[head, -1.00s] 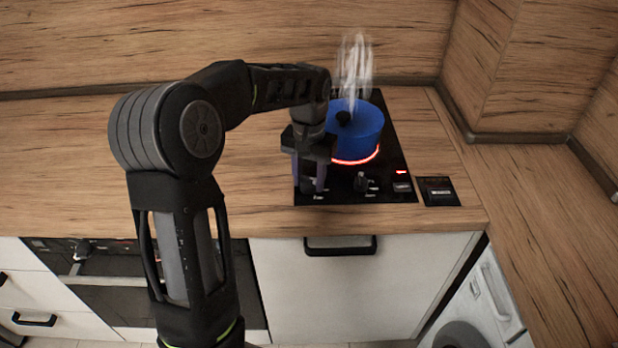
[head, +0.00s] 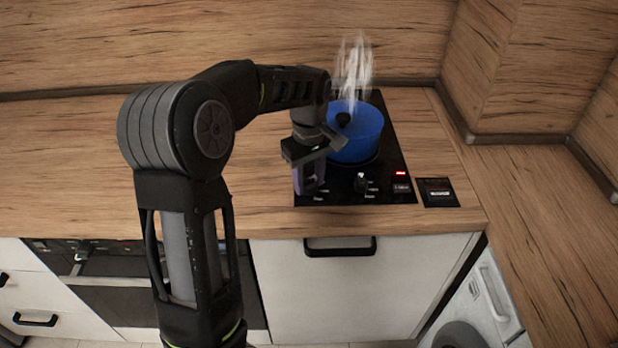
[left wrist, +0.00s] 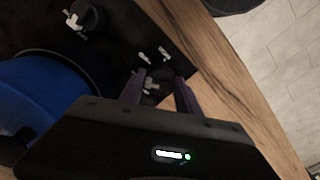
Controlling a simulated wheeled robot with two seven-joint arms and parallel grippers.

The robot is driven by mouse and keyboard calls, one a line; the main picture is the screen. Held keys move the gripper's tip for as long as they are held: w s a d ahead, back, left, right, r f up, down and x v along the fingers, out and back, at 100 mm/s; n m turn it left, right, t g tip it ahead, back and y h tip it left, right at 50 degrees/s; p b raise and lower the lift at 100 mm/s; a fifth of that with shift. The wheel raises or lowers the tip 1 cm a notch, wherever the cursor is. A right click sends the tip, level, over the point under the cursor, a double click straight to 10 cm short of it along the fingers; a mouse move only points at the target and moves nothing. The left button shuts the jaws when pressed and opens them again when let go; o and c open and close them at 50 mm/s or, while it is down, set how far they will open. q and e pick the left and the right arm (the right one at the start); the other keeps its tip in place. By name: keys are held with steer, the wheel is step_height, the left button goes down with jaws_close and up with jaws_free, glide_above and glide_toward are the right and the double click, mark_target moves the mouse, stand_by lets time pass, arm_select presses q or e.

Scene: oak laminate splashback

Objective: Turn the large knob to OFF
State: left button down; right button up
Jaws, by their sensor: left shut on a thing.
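The black hob (head: 392,150) is set in the worktop. My left gripper (head: 310,188) is at its front left corner, fingers pointing down. In the left wrist view, the gripper is shut on the large knob (left wrist: 151,86), a dark knob with pale marks beside it. In the head view the gripper hides this knob, and I cannot read its setting. A second dark knob (head: 361,183) with a pale pointer stands to the right, free of the gripper; it also shows in the left wrist view (left wrist: 86,16). My right gripper is not in view.
A blue pot (head: 358,135) stands on the hob close behind the gripper, steam rising above it. A red lamp (head: 401,173) is lit at the hob's right front. A small black panel (head: 438,192) lies right of the hob. The worktop (head: 60,150) at left is clear.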

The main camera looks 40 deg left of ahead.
mark_target(309, 179)
arm_select(q)
steer(key=n+p, duration=0.1)
steer(key=n, duration=0.4)
steer(key=shift+r+n, duration=0.1)
steer(key=shift+n, duration=0.2)
steer(key=n+p, duration=0.1)
steer(key=n, duration=0.5)
steer(key=shift+p, duration=0.35)
steer(key=c, duration=0.9)
jaws_free()
steer(key=shift+o, duration=0.2)
step_height(309, 179, up, 8)
steer(key=shift+f+b, duration=0.15)
steer(key=shift+b, duration=0.15)
